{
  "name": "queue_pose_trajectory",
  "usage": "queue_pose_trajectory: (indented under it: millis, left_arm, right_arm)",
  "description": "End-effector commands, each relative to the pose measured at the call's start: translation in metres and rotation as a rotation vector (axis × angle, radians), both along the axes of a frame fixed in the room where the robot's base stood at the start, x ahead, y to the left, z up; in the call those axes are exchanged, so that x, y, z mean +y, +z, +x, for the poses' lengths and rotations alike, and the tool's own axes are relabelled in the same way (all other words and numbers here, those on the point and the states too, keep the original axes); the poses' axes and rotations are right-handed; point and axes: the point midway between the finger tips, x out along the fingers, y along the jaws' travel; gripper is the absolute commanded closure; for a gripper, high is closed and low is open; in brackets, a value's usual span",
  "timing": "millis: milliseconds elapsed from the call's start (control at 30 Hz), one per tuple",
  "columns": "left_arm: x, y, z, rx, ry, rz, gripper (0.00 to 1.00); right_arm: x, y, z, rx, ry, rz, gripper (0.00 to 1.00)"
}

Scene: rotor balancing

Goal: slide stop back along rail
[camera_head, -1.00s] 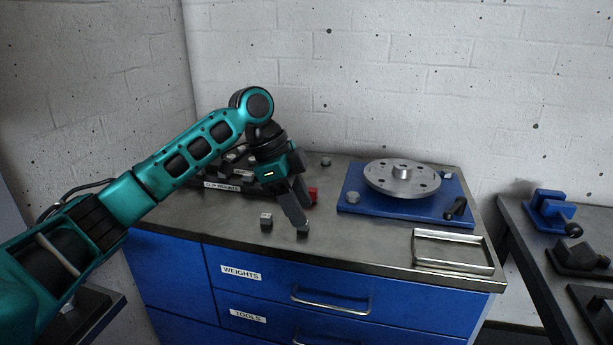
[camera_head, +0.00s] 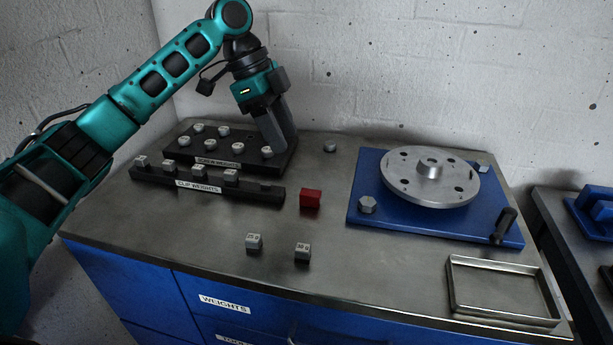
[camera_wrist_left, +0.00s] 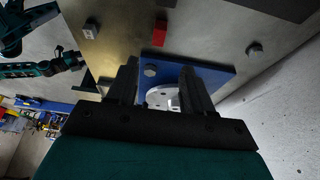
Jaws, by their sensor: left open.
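No part is labelled as a stop. A small red block (camera_head: 310,198) stands on the bench just past the right end of the black clip-weights rail (camera_head: 240,190); it also shows in the left wrist view (camera_wrist_left: 160,33). My left gripper (camera_head: 280,148) points down at the right end of the black screw-weights rack (camera_head: 215,158), behind and left of the red block. Its fingers are apart, with nothing seen between them in the wrist view (camera_wrist_left: 160,90). Its height above the rack is unclear. My right gripper (camera_wrist_left: 76,58) shows small in the wrist view; its jaws are unclear.
A blue plate (camera_head: 362,215) carries a silver rotor disc (camera_head: 430,185) and a black handle (camera_head: 504,225). Two small grey weights (camera_head: 254,241) (camera_head: 302,251) stand at the front. A metal tray (camera_head: 500,312) lies front right. The bench between the red block and weights is clear.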

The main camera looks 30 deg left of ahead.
Motion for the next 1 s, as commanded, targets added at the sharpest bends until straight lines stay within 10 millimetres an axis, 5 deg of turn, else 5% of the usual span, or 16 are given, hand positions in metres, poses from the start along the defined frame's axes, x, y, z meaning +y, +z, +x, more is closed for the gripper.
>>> queue_pose_trajectory:
  millis: [600, 1000]
  left_arm:
    - [-0.039, -0.098, 0.009, 0.003, -0.001, 0.001, 0.49]
    - [-0.048, -0.119, 0.012, -0.001, 0.000, 0.001, 0.49]
  right_arm:
    - [0.005, -0.009, 0.000, 0.006, 0.012, 0.007, 0.43]
    - [0.008, -0.007, 0.004, 0.001, 0.016, 0.011, 0.43]
